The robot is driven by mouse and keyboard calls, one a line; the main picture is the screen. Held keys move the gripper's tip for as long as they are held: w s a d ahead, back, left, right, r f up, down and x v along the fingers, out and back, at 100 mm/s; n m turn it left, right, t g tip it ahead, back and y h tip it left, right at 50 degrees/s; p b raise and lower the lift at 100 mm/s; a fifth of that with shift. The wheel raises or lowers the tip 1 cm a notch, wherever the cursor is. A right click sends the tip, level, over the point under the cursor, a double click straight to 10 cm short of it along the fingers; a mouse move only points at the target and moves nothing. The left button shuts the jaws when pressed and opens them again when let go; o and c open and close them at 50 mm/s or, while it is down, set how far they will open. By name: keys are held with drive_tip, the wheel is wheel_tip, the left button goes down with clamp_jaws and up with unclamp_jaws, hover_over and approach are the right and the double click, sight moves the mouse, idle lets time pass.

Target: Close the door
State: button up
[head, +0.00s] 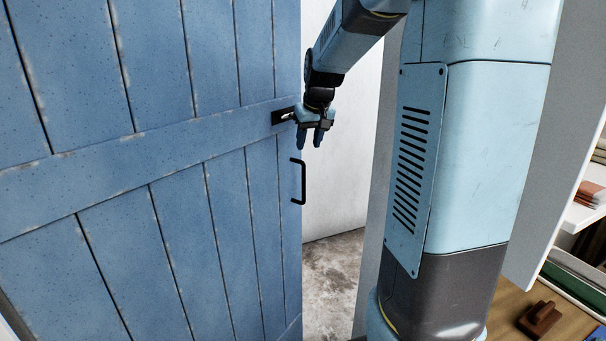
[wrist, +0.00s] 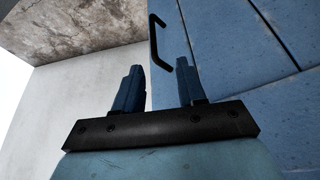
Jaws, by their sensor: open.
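The door (head: 190,130) is blue, made of planks with a cross rail, and fills the left of the head view. It stands ajar, with a gap at its right edge. A black pull handle (head: 302,181) sits near that edge, with a dark latch plate (head: 284,115) above it. My gripper (head: 317,143) is open and empty at the door's edge, beside the latch plate and above the handle. In the wrist view, my gripper (wrist: 160,80) points toward the handle (wrist: 157,45), which lies beyond the fingertips. I cannot tell whether the gripper touches the door (wrist: 235,70).
Through the gap I see a pale wall (head: 340,180) and a stained floor (head: 333,270). At the lower right are a wooden surface (head: 570,325) with a brown block (head: 539,318) on it and white shelves (head: 585,215). My own column fills the right centre.

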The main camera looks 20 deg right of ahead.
sight(304, 171)
drive_tip(key=x, duration=0.5)
drive_tip(key=w+d+x, duration=0.1)
drive_tip(key=x, duration=1)
drive_tip(key=shift+w+d+r, duration=0.35)
drive_tip(key=shift+w+d, duration=0.05)
clamp_jaws()
